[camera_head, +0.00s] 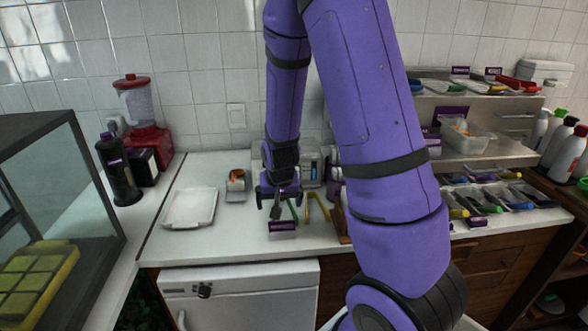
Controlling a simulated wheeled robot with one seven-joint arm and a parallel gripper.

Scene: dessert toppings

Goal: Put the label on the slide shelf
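A small purple label with a pale lower part (283,228) is near the front edge of the white counter, just below my gripper (277,212). My gripper points down above the counter. Its fingers are small and dark here, so I cannot tell whether they are open or shut, or whether they touch the label. A tiered shelf (510,148) stands on the right of the counter, with trays, utensils and similar purple labels on its levels. It may be the slide shelf. My arm hides part of its left side.
A white tray (190,207) and a small container with orange contents (236,181) lie left of my gripper. Yellow-handled tongs (318,208) lie to its right. A red blender (147,125) and a dark bottle (118,170) stand at the left. Several bottles (567,150) line the far right.

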